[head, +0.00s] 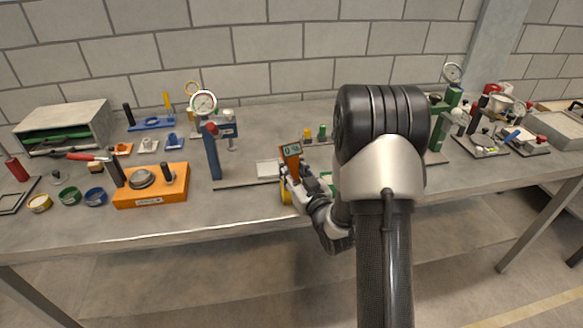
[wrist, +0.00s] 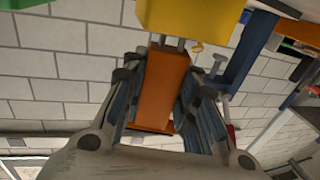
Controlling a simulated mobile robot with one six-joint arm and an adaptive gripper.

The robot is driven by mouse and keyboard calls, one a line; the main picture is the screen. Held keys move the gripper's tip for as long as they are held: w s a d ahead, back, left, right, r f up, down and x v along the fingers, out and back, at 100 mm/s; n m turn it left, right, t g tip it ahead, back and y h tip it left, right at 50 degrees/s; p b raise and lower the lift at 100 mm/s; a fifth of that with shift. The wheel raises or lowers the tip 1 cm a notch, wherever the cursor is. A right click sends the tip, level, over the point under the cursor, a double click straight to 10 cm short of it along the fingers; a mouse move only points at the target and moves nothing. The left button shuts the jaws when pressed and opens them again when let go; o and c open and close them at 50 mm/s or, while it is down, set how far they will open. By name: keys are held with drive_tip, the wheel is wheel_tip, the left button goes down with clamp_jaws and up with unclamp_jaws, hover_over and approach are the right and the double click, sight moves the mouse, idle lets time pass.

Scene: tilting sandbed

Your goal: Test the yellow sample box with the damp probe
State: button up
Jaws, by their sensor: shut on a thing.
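The damp probe (head: 291,150) is an orange handheld meter with a small green display, which seems to read 0 %. My gripper (head: 294,175) is shut on it and holds it above the front part of the bench, left of my arm. In the wrist view the orange probe body (wrist: 163,88) sits between the fingers, and two metal pins extend from its end. The yellow sample box (wrist: 190,18) is right at these pins. I cannot tell whether the pins touch it. In the head view only a part of the yellow box (head: 286,192) shows, beside and below my gripper.
A white tray (head: 268,168) lies just left of the probe. A blue press stand with a gauge (head: 204,104) and an orange block fixture (head: 150,186) stand further left. Small yellow and green items are behind the probe. The right bench holds more gauges and fixtures.

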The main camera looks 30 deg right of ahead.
sight(293, 154)
drive_tip(key=shift+f, duration=0.75)
idle(2.2)
drive_tip(key=shift+r+p, duration=1.7)
drive_tip(key=shift+r, duration=1.85)
